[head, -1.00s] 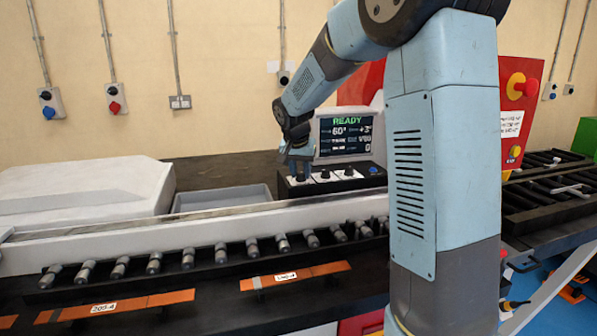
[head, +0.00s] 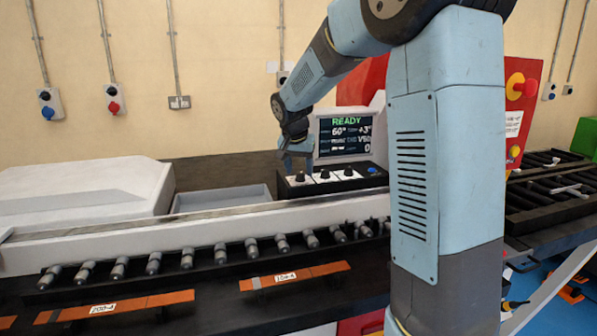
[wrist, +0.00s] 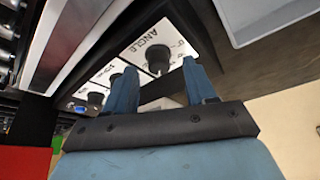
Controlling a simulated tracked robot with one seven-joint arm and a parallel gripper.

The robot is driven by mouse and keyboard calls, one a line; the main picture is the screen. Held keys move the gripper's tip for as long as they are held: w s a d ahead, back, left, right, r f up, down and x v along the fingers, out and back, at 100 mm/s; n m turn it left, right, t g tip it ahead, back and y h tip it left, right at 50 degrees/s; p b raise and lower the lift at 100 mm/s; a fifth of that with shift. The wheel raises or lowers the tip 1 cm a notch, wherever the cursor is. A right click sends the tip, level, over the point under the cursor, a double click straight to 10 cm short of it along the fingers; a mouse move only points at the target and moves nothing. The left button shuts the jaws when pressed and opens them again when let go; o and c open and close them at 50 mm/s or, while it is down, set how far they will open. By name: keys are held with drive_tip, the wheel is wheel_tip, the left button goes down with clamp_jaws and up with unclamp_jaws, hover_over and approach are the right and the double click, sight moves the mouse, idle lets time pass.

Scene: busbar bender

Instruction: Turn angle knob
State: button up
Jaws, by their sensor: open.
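The angle knob (wrist: 158,58) is a black knob on a white plate lettered ANGLE in the wrist view. In the head view it is the leftmost knob (head: 300,177) on the black control box (head: 335,184). My gripper (head: 296,158) is just above the knob, apart from it. In the wrist view my gripper's blue fingers (wrist: 160,80) are spread and empty, with the knob seen beyond the gap between them. The screen (head: 345,134) shows READY and 60°.
Two more black knobs (head: 325,174) (head: 348,171) and a blue button (head: 373,170) sit to the right on the box. A grey tray (head: 222,199) lies to the left. A roller row (head: 187,258) and orange bars (head: 295,277) are in front.

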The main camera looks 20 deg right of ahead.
drive_tip(key=v, duration=1.2)
drive_tip(key=shift+a+r, duration=0.1)
drive_tip(key=shift+s, duration=0.1)
